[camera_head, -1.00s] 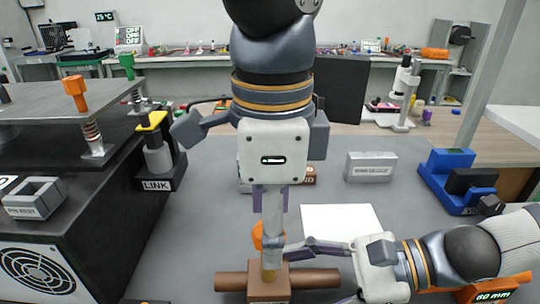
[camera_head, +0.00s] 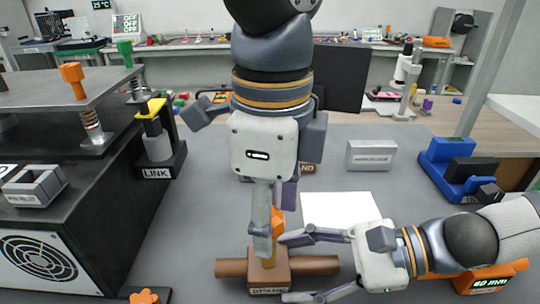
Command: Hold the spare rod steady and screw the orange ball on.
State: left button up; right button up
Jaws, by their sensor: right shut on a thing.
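The spare rod stands upright as a brass-coloured shaft (camera_head: 268,247) in a brown block (camera_head: 268,279) labelled SPARE, with a brown bar sticking out on both sides. The orange ball (camera_head: 278,222) is at the top of the shaft, partly hidden by a finger of my left gripper (camera_head: 272,225). That gripper points down from above, with its fingers around the ball; whether they touch it is hidden.
A white sheet (camera_head: 342,207) lies behind my right gripper. A blue fixture (camera_head: 447,165) and a grey labelled block (camera_head: 370,155) stand further back. At left is a dark bench (camera_head: 85,190) with levers and a LINK stand (camera_head: 158,155). An orange knob (camera_head: 145,297) shows at the bottom edge.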

jog(key=shift+d+f, duration=0.1)
jog(key=shift+f, duration=0.15)
jog(key=o, duration=1.5)
pick_arm(q)
notch_tip(320, 180, up, 12)
jog(key=shift+s, duration=0.15)
pick_arm(e)
jog(key=shift+r, duration=0.25)
